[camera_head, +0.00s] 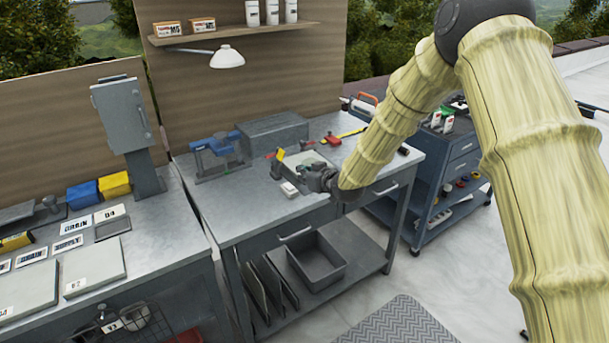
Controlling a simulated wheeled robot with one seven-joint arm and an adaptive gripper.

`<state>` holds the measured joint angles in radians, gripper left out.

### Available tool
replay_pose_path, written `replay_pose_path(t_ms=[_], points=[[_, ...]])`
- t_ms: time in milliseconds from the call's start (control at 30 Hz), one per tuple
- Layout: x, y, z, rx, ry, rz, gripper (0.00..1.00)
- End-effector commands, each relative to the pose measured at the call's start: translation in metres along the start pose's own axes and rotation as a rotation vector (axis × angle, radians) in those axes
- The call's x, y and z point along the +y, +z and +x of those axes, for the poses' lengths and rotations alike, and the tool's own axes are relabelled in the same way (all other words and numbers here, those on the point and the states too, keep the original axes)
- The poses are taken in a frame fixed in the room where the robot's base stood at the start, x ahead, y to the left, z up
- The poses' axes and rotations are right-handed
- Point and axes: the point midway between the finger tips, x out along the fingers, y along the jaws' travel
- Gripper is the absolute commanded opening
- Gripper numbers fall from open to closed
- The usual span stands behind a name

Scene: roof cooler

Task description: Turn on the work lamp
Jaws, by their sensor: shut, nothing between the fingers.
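The work lamp (227,57) has a white shade on a thin arm below the wall shelf. I cannot tell whether it is lit. My gripper (303,172) is low over the right workbench (235,216), well below the lamp, with its fingers small and partly hard to make out. It is shut and holds nothing. A small white box (289,189) lies on the bench just left of and below my gripper; I cannot tell whether they touch. No lamp switch can be told for certain.
A blue vise (219,145) and a grey box (272,135) stand at the bench's back. A grey cabinet (122,113) on a post stands left. A tool cart (445,170) stands right. A shelf (240,31) holds boxes and jars. The bench's front left is clear.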

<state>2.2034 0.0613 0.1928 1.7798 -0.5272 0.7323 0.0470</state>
Motion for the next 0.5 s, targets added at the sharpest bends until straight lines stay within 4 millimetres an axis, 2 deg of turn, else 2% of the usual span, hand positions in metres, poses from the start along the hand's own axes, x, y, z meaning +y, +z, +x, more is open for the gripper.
replay_pose_path(t_ms=[500], points=[[-0.001,-0.001,0.073,-0.001,-0.001,0.000,0.00]])
